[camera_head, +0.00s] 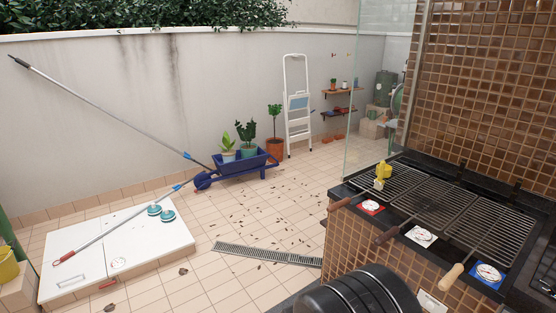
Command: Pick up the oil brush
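No thing in view can be told for certain as the oil brush. A small yellow object with a pale lower part (383,172) stands at the back left of the grill and may be it; it is too small to tell. It stands by the left edge of the metal grates (448,208). Several wooden-handled tools or grate handles reach over the counter's front edge, including a dark one (387,236) and a light one (453,276). My gripper is not in view.
The tiled grill counter (362,246) is at right. A black rounded ribbed shape (368,293) fills the bottom centre. A blue wheelbarrow (238,169) with potted plants, a white ladder (298,105), long poles (110,114) and a white floor panel (135,255) stand left. The middle floor is mostly clear.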

